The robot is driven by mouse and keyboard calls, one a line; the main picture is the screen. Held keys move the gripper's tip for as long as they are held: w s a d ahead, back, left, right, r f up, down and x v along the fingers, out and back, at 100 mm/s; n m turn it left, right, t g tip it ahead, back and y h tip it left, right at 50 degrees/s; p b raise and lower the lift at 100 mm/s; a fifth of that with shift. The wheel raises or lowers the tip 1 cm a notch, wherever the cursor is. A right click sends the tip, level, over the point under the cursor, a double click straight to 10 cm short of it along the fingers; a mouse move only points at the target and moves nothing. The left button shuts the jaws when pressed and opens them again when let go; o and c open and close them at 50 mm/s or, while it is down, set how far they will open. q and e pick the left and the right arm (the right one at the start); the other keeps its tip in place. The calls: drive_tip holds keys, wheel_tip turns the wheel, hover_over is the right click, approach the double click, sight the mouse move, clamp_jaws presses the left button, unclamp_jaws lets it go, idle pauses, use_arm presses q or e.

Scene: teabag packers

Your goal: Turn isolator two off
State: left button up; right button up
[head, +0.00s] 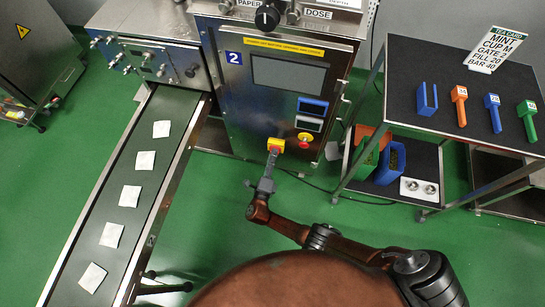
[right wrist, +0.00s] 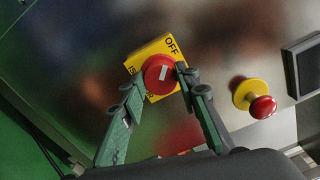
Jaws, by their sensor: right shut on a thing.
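Isolator two is a red rotary knob (right wrist: 158,74) on a yellow plate (right wrist: 172,46) marked OFF, on the front of the machine labelled 2 (head: 234,58). A short white mark on the knob runs nearly upright in the right wrist view. The isolator (head: 276,145) looks small in the head view. My right gripper (right wrist: 159,82) has one finger on each side of the knob and is shut on it. In the head view my right gripper (head: 269,168) reaches up to the isolator from below. Part of the plate's lettering is hidden. My left gripper is not in view.
A red stop button on a yellow base (right wrist: 260,102) sits to the right of the isolator. A conveyor (head: 120,247) with several white teabags runs along the left. A black-topped trolley (head: 430,62) with coloured tools and a card stands at the right. Green floor lies between.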

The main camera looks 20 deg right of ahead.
drive_tip(key=shift+a, duration=0.1)
idle(0.3)
drive_tip(key=o, duration=1.2)
drive_tip(key=shift+c, duration=0.2)
drive_tip(key=v, duration=1.2)
